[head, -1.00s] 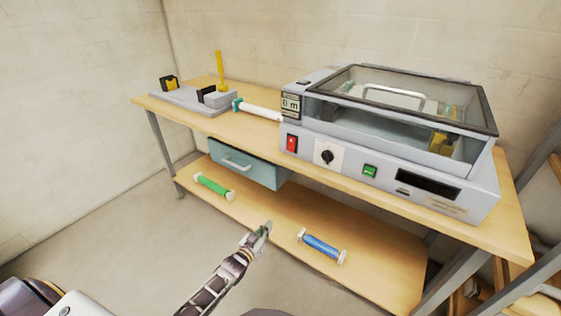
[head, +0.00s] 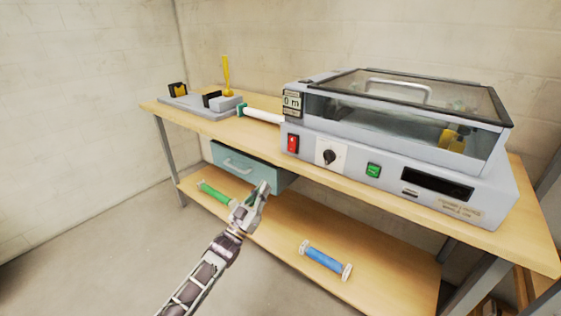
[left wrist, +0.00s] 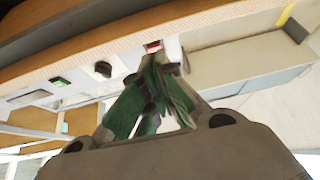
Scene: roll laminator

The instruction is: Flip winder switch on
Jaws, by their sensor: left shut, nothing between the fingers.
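The laminator (head: 400,130) stands on the workbench. Its front panel carries a red switch (head: 292,143) at the left, a black knob (head: 330,157) on a white plate and a green switch (head: 373,170). I cannot tell from labels which one is the winder switch. My left gripper (head: 263,188) is shut and empty, in front of the drawer, below and left of the red switch and apart from it. In the left wrist view, the green-padded fingers (left wrist: 157,68) show just below the red switch (left wrist: 152,46), with the knob (left wrist: 103,69) and green switch (left wrist: 58,82) to the left.
A teal drawer (head: 245,167) hangs under the wooden bench top (head: 190,119). A green roll (head: 213,193) and a blue roll (head: 325,260) lie on the lower shelf (head: 385,270). A grey stand (head: 200,104) and a white roller (head: 262,115) are left of the laminator.

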